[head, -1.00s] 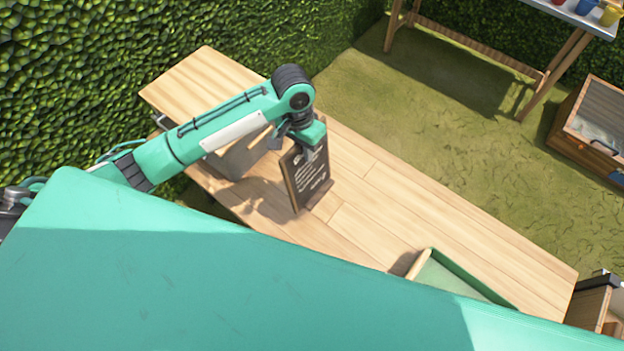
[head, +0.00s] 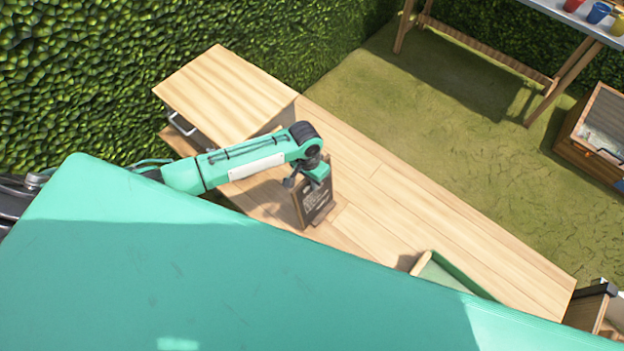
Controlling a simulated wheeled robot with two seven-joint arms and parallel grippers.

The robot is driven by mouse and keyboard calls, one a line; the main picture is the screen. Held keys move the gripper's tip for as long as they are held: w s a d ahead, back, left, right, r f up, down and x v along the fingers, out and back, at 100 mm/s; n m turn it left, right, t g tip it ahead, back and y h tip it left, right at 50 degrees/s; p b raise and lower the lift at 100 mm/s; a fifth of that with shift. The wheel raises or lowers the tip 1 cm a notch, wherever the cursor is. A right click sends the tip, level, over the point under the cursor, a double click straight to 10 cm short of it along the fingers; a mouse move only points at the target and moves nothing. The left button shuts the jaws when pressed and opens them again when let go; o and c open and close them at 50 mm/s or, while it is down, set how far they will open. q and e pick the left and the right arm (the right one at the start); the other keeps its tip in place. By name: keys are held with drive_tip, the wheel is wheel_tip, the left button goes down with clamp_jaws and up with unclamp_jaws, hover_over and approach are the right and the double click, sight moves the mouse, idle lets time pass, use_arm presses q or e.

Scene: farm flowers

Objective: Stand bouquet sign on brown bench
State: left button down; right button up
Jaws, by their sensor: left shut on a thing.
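The bouquet sign (head: 316,205) is a small dark board with white writing and a wooden frame. It is upright, slightly tilted in the picture, at the wooden bench (head: 440,231). My left gripper (head: 312,178) is at the sign's top edge and is shut on it. The sign's foot appears at or just above the bench top; I cannot tell whether it touches. My right gripper is not in view.
A green tray (head: 455,273) lies near the front. A wooden crate (head: 590,140) and a table with colored pots (head: 598,12) stand at the right. The bench's middle is clear.

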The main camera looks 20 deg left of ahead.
use_arm(q)
drive_tip(key=shift+f, duration=0.1)
drive_tip(key=c, duration=1.5)
unclamp_jaws()
drive_tip(key=shift+w+a+r+b, duration=0.15)
drive_tip(key=shift+r+b, duration=0.25)
drive_tip(key=shift+r, duration=1.65)
drive_tip(key=shift+a+r+b, duration=0.3)
drive_tip(key=shift+r+b, duration=0.05)
drive_tip(key=shift+r, duration=1.65)
drive_tip(key=shift+w+a+r+b, duration=0.15)
drive_tip(key=shift+r+b, duration=0.25)
drive_tip(key=shift+r, duration=1.65)
drive_tip(key=shift+s, duration=0.1)
